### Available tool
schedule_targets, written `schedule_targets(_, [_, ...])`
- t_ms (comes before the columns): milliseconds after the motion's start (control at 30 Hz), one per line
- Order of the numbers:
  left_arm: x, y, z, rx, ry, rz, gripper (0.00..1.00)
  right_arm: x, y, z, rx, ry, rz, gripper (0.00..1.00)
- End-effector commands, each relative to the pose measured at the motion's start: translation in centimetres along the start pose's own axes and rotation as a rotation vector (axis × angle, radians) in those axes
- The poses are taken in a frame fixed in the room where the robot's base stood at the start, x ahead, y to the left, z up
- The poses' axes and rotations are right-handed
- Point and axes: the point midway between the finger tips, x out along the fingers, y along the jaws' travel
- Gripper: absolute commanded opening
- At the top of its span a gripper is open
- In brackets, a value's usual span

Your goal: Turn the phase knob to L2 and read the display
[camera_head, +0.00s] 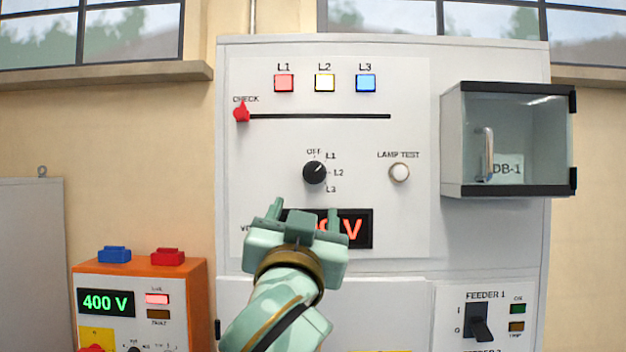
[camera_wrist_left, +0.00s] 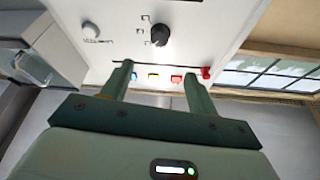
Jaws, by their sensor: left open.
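The black phase knob (camera_head: 314,172) sits on the white panel, with OFF above it and L1, L2 and L3 down its right side. Its small light mark seems to point up near OFF, but is hard to read. It also shows in the left wrist view (camera_wrist_left: 159,36). The display (camera_head: 356,229) below has red characters; a V shows, and my gripper hides most of the reading. My left gripper (camera_head: 305,212) is open and empty, below the knob and in front of the display, apart from the knob. In the wrist view its fingers (camera_wrist_left: 158,72) are spread. My right gripper is out of view.
Lamps L1 (camera_head: 284,83), L2 (camera_head: 325,83) and L3 (camera_head: 366,83) sit above a slot with a red CHECK slider (camera_head: 241,112). A lamp test button (camera_head: 400,173) is right of the knob. A clear box (camera_head: 508,140) juts out farther right. An orange unit (camera_head: 187,290) reads 400 V.

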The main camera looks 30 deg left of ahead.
Motion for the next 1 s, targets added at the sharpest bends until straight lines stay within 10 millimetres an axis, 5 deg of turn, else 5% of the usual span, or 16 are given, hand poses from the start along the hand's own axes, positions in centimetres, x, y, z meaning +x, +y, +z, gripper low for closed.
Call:
schedule_targets(500, [12.3, -0.1, -0.2, 0.005, -0.002, -0.001, 0.59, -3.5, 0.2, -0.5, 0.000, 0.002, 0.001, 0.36])
schedule_targets(700, [14.4, 0.0, 0.0, 0.003, -0.002, 0.000, 0.59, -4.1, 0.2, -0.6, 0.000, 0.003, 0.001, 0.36])
schedule_targets(1000, [14.7, 0.1, 0.1, 0.001, -0.002, 0.001, 0.59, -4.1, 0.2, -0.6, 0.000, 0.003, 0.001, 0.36])
